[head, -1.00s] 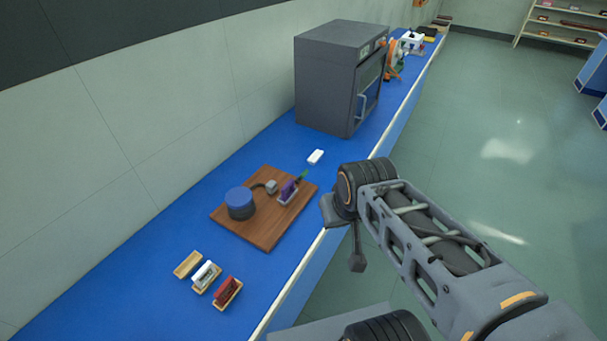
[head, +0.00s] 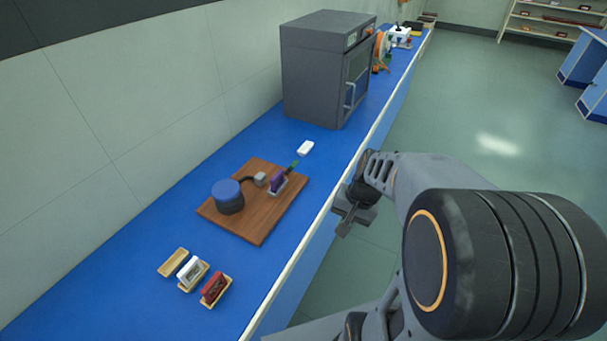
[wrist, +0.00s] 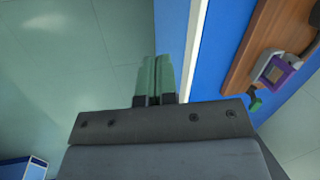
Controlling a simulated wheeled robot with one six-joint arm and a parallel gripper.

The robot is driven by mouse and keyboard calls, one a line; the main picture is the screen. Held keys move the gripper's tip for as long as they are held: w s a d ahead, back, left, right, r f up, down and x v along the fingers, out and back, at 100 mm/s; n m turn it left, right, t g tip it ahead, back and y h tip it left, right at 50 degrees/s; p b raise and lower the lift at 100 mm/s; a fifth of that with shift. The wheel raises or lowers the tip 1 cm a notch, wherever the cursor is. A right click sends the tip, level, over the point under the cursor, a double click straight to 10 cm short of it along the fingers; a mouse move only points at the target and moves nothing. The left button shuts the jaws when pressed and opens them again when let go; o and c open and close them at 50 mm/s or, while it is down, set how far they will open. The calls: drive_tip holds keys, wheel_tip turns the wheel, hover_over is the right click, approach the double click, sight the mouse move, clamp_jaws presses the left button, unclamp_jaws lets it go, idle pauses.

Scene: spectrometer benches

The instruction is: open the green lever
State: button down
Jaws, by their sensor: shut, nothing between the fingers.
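The green lever (head: 294,164) is a small green piece on the far side of a purple block (head: 277,184) in a light holder on a wooden board. In the wrist view the green lever (wrist: 255,104) shows at the right, beside the purple block (wrist: 286,77). My gripper (head: 343,232) is off the front edge of the bench, to the right of the board and apart from the lever. In the wrist view its two fingers (wrist: 155,75) lie together, with nothing between them.
The wooden board (head: 268,225) also carries a blue-topped round device (head: 228,196). A white block (head: 305,148) lies behind the board, and a grey oven-like box (head: 315,75) stands farther back. Small wooden trays (head: 172,262) lie at the front. Floor is free right of the bench.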

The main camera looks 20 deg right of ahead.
sight(291, 168)
drive_tip(key=w+d+f+m+t+y+b, duration=0.35)
drive_tip(key=w+f+m+y, duration=0.4)
drive_tip(key=m, duration=0.55)
drive_tip(key=w+d+r+m+t, duration=0.3)
drive_tip(key=w+r+m+t, duration=0.1)
drive_tip(key=w+m+t, duration=0.2)
drive_tip(key=shift+w+r+m, duration=0.15)
drive_tip(key=shift+w+m, duration=0.35)
drive_tip(key=shift+w, duration=0.75)
drive_tip(key=p+x, duration=0.1)
drive_tip(key=x, duration=0.8)
drive_tip(key=shift+w, duration=0.15)
drive_tip(key=shift+w+a+r, duration=0.4)
drive_tip(key=shift+w+a, duration=0.4)
drive_tip(key=shift+a, duration=0.05)
drive_tip(key=shift+w+a+r+p, duration=0.5)
drive_tip(key=shift+w+a, duration=0.15)
